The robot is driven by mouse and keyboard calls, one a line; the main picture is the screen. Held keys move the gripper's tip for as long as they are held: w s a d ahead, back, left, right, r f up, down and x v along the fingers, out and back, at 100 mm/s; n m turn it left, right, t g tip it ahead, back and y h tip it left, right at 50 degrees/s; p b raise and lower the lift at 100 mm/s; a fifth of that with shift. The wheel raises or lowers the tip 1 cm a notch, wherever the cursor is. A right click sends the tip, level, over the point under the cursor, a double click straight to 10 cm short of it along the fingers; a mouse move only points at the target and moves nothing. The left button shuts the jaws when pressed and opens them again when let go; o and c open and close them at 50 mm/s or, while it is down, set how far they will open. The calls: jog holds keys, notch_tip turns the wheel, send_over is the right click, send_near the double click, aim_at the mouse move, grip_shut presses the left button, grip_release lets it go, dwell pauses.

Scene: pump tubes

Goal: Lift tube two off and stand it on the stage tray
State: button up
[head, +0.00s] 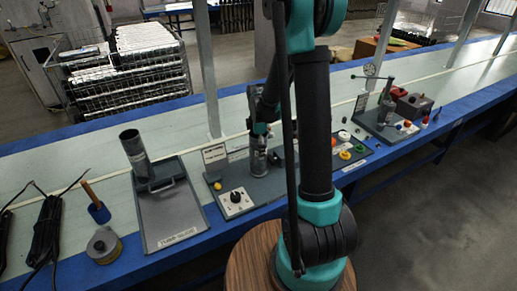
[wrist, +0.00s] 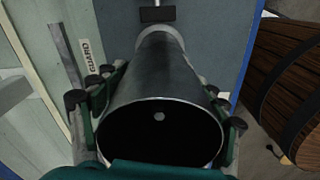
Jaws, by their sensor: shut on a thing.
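My gripper (head: 259,135) is shut on a dark tube (head: 258,163) above the pump base plate (head: 222,178). In the wrist view my gripper (wrist: 157,112) has pads on both sides of this tube (wrist: 160,80), and its open mouth faces the camera. Its far end meets a pale ring (wrist: 160,38) by the grey plate; I cannot tell whether it is seated or just clear. The stage tray (head: 182,222) lies left of the pump base, with a label on its front edge. Another dark tube (head: 134,153) stands at the tray's back left. I can read no tube number.
A tan-handled tool (head: 97,208), a round grey canister (head: 104,245) and black cable bundles (head: 47,225) lie left of the tray. Colored caps (head: 346,155) lie right of my arm. The tray's front and middle are bare. A guard label (wrist: 98,57) shows beside the tube.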

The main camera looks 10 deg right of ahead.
jog(key=c, duration=0.8)
jog(key=shift+r, duration=0.45)
jog(key=shift+c, duration=0.9)
jog(key=shift+r, duration=0.3)
notch_tip(320, 180, up, 20)
jog(key=shift+f, duration=0.15)
dwell(2.8)
